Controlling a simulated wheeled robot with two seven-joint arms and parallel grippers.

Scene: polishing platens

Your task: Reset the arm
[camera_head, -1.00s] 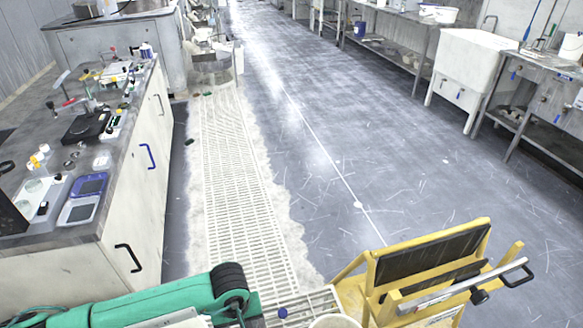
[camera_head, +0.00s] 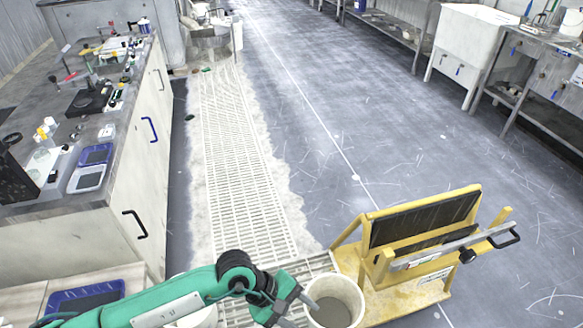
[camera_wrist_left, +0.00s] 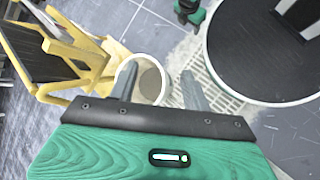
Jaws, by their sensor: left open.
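My left arm, green with black joints, comes in from the lower left in the head view. Its gripper (camera_head: 294,306) is open at the bottom middle, beside the white bucket (camera_head: 345,287) with grey contents. In the left wrist view the two grey fingers (camera_wrist_left: 158,88) stand apart with nothing held between them. The bucket (camera_wrist_left: 160,62) shows behind and between the fingers there. I cannot tell whether a finger touches its rim. My right gripper cannot be made out in these views.
A cluttered bench with drawers (camera_head: 140,170) lines the left. A large round dark-topped drum (camera_wrist_left: 265,45) shows in the left wrist view. The grey floor (camera_head: 320,130) is clear down the middle.

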